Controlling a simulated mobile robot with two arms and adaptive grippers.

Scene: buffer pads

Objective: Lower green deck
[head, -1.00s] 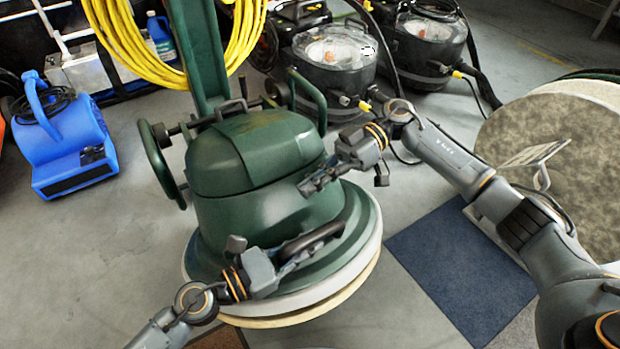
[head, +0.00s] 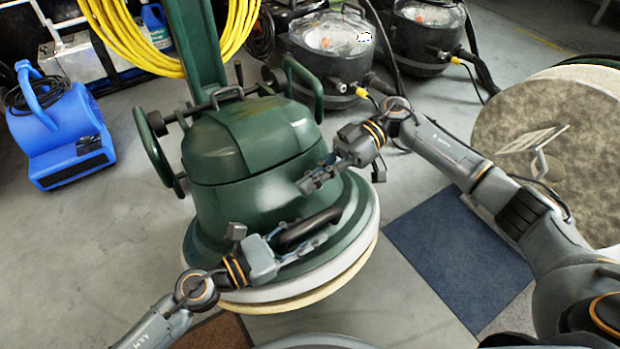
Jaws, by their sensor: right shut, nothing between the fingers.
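The green deck (head: 348,222) is the round skirt under the domed green housing (head: 250,150) of a floor machine. Below its edge show a white pad (head: 352,255) and a tan pad (head: 330,290). Whether the deck touches them cannot be told. A curved black handle (head: 318,222) sits on the deck's front. My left gripper (head: 303,248) is at this handle's lower left, over the deck; its grip is unclear. My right gripper (head: 308,184) is shut and empty, in front of the housing's right side, above the handle.
A blue blower (head: 62,140) stands at left. Yellow hose (head: 165,45) hangs behind the machine. Black vacuums (head: 322,60) stand at the back. At right are a large round mottled pad (head: 530,125) with a metal plate and a blue mat (head: 450,250). Bare floor lies left.

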